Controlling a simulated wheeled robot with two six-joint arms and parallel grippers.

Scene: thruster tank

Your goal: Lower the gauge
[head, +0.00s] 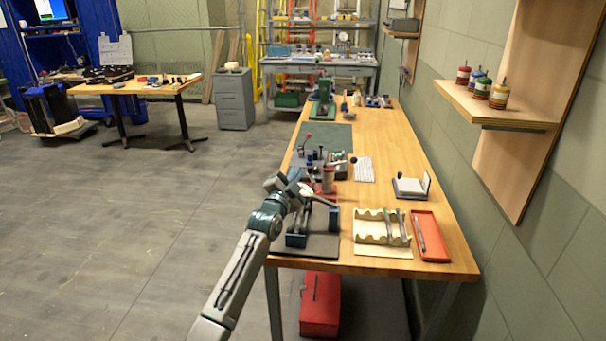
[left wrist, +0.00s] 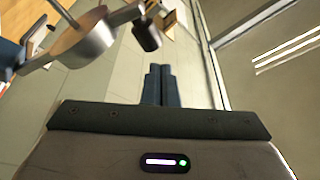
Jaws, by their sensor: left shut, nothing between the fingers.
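My left gripper (head: 283,182) is above the near left edge of the wooden workbench. In the left wrist view its two dark blue fingers (left wrist: 160,72) are together with nothing between them. A silver round, gauge-like part (left wrist: 85,42) with a thin rod and a dark cylindrical knob (left wrist: 147,34) is up and left of the fingers, apart from them. In the head view a silver part (head: 322,197) shows just right of the gripper, above a fixture with blue blocks (head: 297,240) on a dark mat (head: 322,246). The gripper partly hides it; I cannot read a dial.
A cream rack (head: 366,238) holding tools and a red tray (head: 430,240) lie to the right on the workbench (head: 384,178). Small tools and a red-handled device (head: 306,142) stand beyond the fixture.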

